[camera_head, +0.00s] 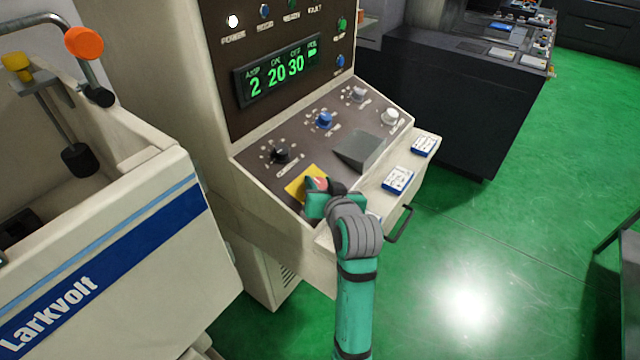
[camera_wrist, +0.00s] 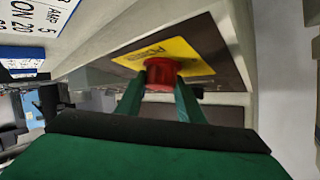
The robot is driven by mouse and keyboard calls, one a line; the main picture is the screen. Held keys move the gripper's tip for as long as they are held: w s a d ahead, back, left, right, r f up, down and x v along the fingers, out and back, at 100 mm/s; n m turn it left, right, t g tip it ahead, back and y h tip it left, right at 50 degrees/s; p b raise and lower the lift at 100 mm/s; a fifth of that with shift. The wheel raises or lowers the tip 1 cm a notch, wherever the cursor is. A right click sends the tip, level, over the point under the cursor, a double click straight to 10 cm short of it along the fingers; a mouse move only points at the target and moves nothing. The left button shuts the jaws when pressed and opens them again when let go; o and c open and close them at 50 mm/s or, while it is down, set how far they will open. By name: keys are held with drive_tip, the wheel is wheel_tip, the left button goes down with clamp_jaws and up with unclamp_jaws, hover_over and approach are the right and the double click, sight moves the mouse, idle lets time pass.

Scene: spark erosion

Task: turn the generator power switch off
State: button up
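The generator power switch (camera_wrist: 162,72) is a red knob on a yellow plate (camera_wrist: 195,55) with dark lettering. In the head view the yellow plate (camera_head: 297,187) lies at the lower front of the sloping control panel, with the switch (camera_head: 320,183) partly hidden by my gripper (camera_head: 313,190). In the wrist view my gripper (camera_wrist: 160,88) has one green finger on each side of the red knob, with no clear gap at the tips. The knob's turned position cannot be read.
The generator's display (camera_head: 278,75) glows green with 2, 20 and 30, and a white lamp (camera_head: 232,21) is lit. A black knob (camera_head: 281,155), a blue knob (camera_head: 324,120) and a grey wedge-shaped block (camera_head: 361,149) sit nearby. Blue-and-white cards (camera_head: 398,179) lie on the ledge above a handle (camera_head: 400,225).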

drive_tip(key=shift+f+n+y, duration=0.15)
drive_tip(key=shift+n+y, duration=0.25)
drive_tip(key=shift+y, duration=0.1)
drive_tip(key=n+g+y, duration=0.1)
drive_tip(key=n+y, duration=0.1)
drive_tip(key=n, duration=0.1)
drive_tip(key=shift+y, duration=0.4)
drive_tip(key=n+g+y, duration=0.1)
drive_tip(key=n+y, duration=0.1)
drive_tip(key=n, duration=0.1)
drive_tip(key=n+g+y, duration=0.2)
drive_tip(key=n, duration=0.2)
drive_tip(key=shift+g, duration=0.3)
drive_tip(key=n+g+y, duration=0.1)
drive_tip(key=n+g, duration=0.1)
drive_tip(key=n, duration=0.1)
drive_tip(key=n+g+y, duration=0.1)
drive_tip(key=n+g, duration=0.2)
drive_tip(key=shift+f+n+g, duration=0.1)
drive_tip(key=shift+n+g, duration=1.7)
drive_tip(key=shift+n, duration=0.2)
drive_tip(key=shift+f+n+g, duration=0.1)
drive_tip(key=shift+n+g, duration=0.2)
drive_tip(key=o, duration=1.1)
drive_tip(key=shift+c, duration=0.2)
drive_tip(key=shift+r, duration=0.2)
